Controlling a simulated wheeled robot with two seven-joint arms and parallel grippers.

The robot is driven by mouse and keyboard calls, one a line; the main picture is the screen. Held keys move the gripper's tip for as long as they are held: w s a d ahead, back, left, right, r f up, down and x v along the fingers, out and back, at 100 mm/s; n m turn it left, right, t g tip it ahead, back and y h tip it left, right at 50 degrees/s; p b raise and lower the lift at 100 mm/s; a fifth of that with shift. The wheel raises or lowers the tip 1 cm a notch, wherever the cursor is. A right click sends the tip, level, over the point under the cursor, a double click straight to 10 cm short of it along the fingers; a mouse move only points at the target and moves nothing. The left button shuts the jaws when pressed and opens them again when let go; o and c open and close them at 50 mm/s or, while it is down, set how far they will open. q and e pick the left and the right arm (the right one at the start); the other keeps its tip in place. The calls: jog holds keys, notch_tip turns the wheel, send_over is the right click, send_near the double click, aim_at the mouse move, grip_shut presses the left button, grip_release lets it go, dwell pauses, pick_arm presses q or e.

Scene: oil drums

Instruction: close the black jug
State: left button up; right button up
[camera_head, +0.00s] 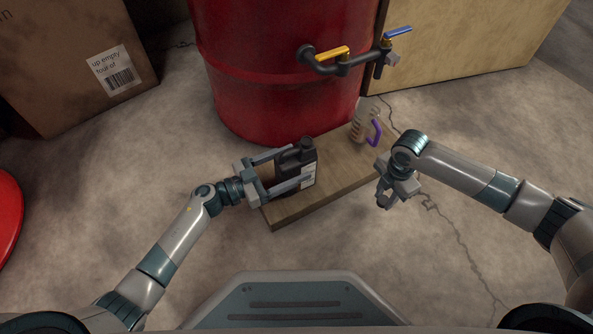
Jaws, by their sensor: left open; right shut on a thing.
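The black jug (290,160) stands upright on the wooden board, with a pale label on its right side. Its neck is at the top; whether a cap is on it is too small to tell. My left gripper (292,168) is open, with its two long fingers on either side of the jug. Whether the fingers touch the jug is unclear. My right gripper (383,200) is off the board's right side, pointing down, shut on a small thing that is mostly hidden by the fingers.
A clear measuring jug with a purple handle (375,133) stands at the board's (335,187) far right. A red drum (270,75) with a pipe and yellow (333,53) and blue (397,32) valve levers rises behind. A cardboard box (70,60) stands back left. The front floor is clear.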

aim_at(296, 153)
pick_arm(q)
jog(key=shift+x, duration=0.9)
pick_arm(e)
jog(key=shift+f, duration=0.5)
pick_arm(q)
jog(key=shift+r, duration=0.1)
jog(key=c, duration=1.6)
jog(key=shift+r, duration=0.3)
pick_arm(e)
jog(key=shift+r, duration=0.3)
